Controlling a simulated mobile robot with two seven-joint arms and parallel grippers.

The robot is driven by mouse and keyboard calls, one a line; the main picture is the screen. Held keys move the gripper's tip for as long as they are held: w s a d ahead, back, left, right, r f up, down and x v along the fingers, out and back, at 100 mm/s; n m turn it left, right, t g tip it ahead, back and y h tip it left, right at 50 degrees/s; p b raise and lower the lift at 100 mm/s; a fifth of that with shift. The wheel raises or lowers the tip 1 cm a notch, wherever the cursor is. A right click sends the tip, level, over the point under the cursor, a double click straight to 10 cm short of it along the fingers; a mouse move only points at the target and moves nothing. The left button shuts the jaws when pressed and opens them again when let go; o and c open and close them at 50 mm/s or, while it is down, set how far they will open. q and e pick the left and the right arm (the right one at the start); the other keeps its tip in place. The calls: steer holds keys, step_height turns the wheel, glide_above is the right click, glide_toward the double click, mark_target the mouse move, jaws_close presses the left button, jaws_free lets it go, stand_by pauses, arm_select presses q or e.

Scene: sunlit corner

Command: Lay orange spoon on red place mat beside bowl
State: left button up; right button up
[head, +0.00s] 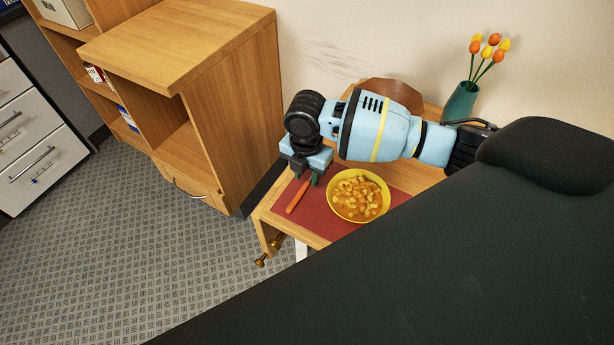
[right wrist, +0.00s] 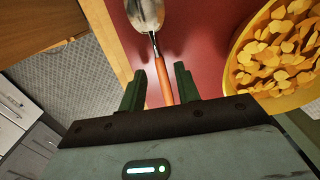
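The orange spoon (head: 297,197) lies on the red place mat (head: 318,222), left of the yellow bowl (head: 358,216). In the right wrist view the spoon (right wrist: 164,83) shows an orange handle and a metal head. The mat (right wrist: 200,35) is under it and the bowl (right wrist: 236,66) is at right, apart from the spoon. My right gripper (head: 309,180) is low over the mat at the spoon. In the wrist view its green fingers (right wrist: 160,70) are apart, one on each side of the handle, with gaps visible. The handle's end is hidden by the gripper. My left gripper is out of view.
The bowl holds orange-yellow food. A teal vase (head: 460,103) with tulips and a brown rounded object (head: 392,84) stand behind my right arm on the wooden table (head: 263,212). A wooden cabinet (head: 235,110) stands close at left. Floor (head: 130,230) in front is clear.

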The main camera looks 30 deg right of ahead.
mark_target(306, 184)
step_height(306, 184, up, 10)
steer(key=shift+r+p, duration=0.25)
steer(key=shift+p, duration=0.2)
